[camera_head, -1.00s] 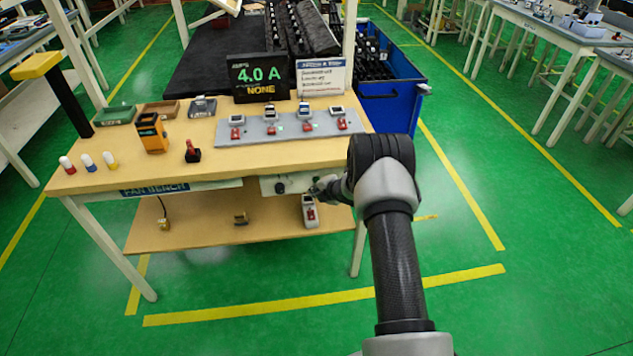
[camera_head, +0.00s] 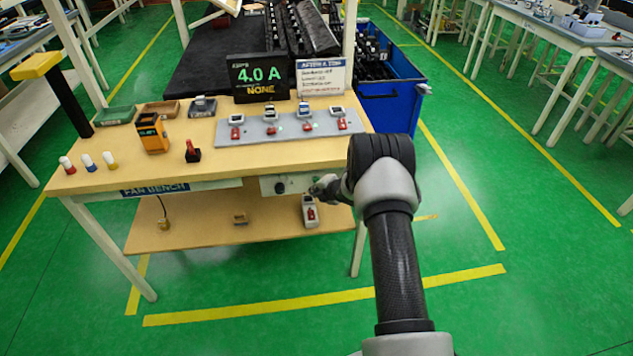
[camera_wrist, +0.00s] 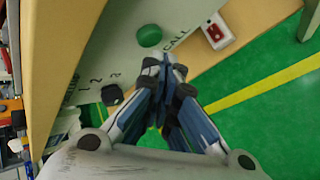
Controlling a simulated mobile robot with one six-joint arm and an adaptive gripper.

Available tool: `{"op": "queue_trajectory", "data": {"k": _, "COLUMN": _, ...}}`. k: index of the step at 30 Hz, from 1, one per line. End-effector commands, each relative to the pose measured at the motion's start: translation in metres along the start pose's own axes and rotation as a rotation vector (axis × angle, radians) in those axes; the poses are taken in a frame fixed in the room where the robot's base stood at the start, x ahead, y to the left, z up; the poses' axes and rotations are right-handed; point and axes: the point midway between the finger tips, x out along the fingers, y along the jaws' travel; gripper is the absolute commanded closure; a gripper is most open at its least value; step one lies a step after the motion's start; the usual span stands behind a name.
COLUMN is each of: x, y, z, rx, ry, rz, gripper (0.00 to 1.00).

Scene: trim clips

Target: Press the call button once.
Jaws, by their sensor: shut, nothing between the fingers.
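The call button is a green round button (camera_wrist: 149,35) on a pale panel (camera_wrist: 120,45), beside the printed word CALL in the wrist view. My gripper (camera_wrist: 165,65) is shut and empty, its fingertips a little below and right of the button in that picture. The tips look apart from the button; their distance to the panel is hard to tell. In the head view the panel (camera_head: 266,187) is on the bench's front edge, and my gripper (camera_head: 322,188) is partly hidden by my arm. The button cannot be made out there.
A black knob (camera_wrist: 111,94) with numbers sits on the same panel. A white device with a red switch (camera_head: 310,211) stands on the lower shelf (camera_head: 200,235). The bench top (camera_head: 240,165) holds a display reading 4.0 A (camera_head: 260,78).

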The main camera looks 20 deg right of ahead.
Motion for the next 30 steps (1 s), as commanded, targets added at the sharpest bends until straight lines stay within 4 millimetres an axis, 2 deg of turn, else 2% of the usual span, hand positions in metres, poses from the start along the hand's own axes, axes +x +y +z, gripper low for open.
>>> {"op": "queue_trajectory", "data": {"k": 30, "x": 0.0088, "y": 0.0063, "z": 0.006, "rx": 0.0, "ry": 0.001, "rz": 0.0, "gripper": 1.0}}
